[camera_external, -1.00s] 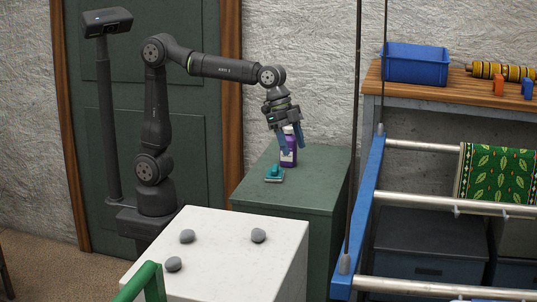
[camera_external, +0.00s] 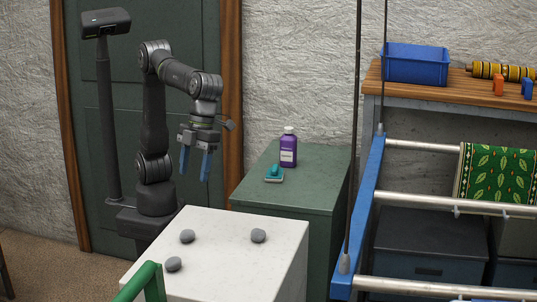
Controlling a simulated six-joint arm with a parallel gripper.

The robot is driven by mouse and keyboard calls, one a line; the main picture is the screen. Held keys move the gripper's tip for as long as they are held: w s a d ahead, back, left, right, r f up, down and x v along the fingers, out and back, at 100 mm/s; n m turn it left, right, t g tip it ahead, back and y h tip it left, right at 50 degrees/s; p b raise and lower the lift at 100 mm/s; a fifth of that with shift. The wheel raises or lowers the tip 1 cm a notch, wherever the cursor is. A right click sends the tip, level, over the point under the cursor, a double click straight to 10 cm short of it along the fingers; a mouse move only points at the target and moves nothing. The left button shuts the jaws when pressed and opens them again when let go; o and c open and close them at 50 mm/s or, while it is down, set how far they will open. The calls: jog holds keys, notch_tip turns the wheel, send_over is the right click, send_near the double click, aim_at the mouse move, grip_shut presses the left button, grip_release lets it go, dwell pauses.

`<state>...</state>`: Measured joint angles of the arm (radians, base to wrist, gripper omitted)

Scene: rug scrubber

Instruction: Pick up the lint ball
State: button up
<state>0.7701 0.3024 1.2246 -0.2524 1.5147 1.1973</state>
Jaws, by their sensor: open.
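Three small grey lint balls lie on the white table top. One lint ball (camera_external: 187,236) is at the back left, one lint ball (camera_external: 173,264) at the front left and one lint ball (camera_external: 258,235) at the right. My gripper (camera_external: 194,179) is open with its blue fingers pointing down. It is empty and hangs in the air above and behind the back-left lint ball, touching nothing.
The white table (camera_external: 225,270) is mostly bare. Behind it, a green cabinet (camera_external: 317,185) bears a purple bottle (camera_external: 288,148) and a teal brush (camera_external: 275,173). A green rail (camera_external: 146,283) stands at the front left, and a blue-framed rack (camera_external: 362,205) at the right.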

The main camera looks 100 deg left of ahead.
send_over(188, 230)
jog(key=a, duration=0.1)
notch_tip(188, 230, down, 11)
jog(key=shift+w+a+r, duration=0.15)
jog(key=shift+w+x, duration=0.15)
jog(key=shift+x, duration=1.35)
jog(key=shift+w+x, duration=0.15)
jog(key=shift+x, duration=1.35)
jog(key=shift+s+a, duration=0.2)
jog(key=shift+c, duration=0.2)
jog(key=c, duration=1)
